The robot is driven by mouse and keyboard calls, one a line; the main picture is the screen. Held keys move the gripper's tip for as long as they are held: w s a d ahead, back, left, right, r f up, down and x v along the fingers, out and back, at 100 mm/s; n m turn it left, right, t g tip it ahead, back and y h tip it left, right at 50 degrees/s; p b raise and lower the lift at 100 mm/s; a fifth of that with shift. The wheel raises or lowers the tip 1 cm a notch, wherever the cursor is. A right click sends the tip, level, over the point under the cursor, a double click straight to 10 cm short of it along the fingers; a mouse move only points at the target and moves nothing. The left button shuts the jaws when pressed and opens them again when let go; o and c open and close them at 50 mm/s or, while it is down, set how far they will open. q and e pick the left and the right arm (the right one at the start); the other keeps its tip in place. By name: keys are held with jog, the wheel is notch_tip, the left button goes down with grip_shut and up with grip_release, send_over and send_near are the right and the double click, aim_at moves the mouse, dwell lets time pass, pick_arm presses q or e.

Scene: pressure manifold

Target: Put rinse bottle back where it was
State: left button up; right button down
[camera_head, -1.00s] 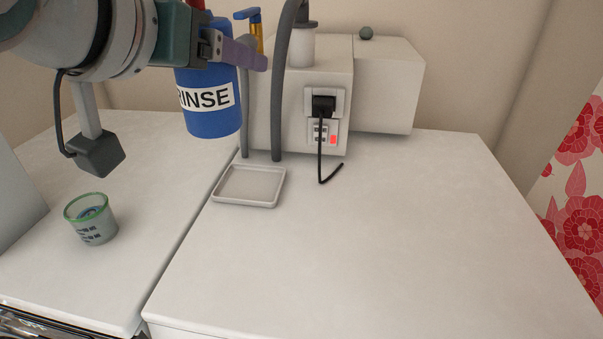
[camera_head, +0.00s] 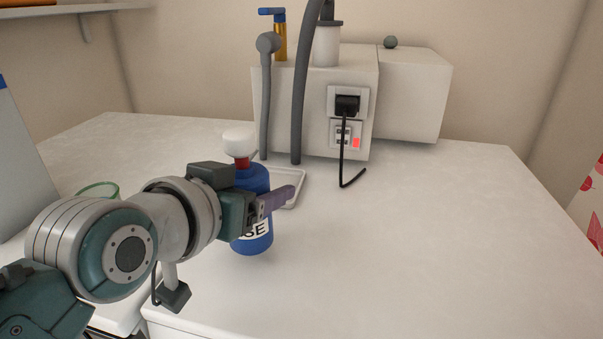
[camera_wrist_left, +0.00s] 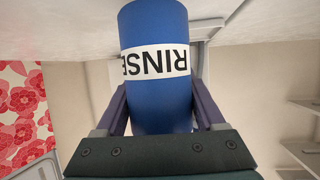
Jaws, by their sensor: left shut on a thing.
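The rinse bottle (camera_head: 253,178) is blue with a white label, a red neck and a white cap. My left gripper (camera_head: 272,200) is shut on it and holds it upright in the head view. The bottle is in front of the shallow tray and partly covers it; I cannot tell whether its base touches the counter. In the left wrist view the bottle (camera_wrist_left: 155,30) sits between the two purple fingers, with its RINSE label upside down. My right gripper is not in view.
A shallow grey tray (camera_head: 294,192) lies before a white machine (camera_head: 362,65) with hoses and a black cable (camera_head: 343,165). A green-rimmed beaker (camera_head: 98,189) is mostly hidden behind my left arm. The counter (camera_head: 430,240) to the right is clear.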

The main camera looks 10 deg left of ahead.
pick_arm(q)
jog(key=shift+f, duration=1)
jog(key=shift+f, duration=0.1)
jog(key=o, duration=1.5)
jog(key=shift+s+r, duration=0.2)
jog(key=shift+r, duration=0.05)
jog(key=p+v, duration=0.3)
jog(key=v, duration=0.9)
jog(key=s+a+f+g, duration=0.1)
jog(key=s+f+g, duration=0.1)
jog(key=s, duration=0.3)
jog(key=s+a+f+g+y, duration=0.1)
jog(key=s+f+g, duration=0.1)
jog(key=s+g, duration=0.2)
jog(key=s+a+f+g+y, duration=0.1)
jog(key=s+g, duration=0.2)
jog(key=s, duration=0.4)
jog(key=shift+s+a+f+g, duration=0.3)
jog(key=shift+s+f, duration=0.1)
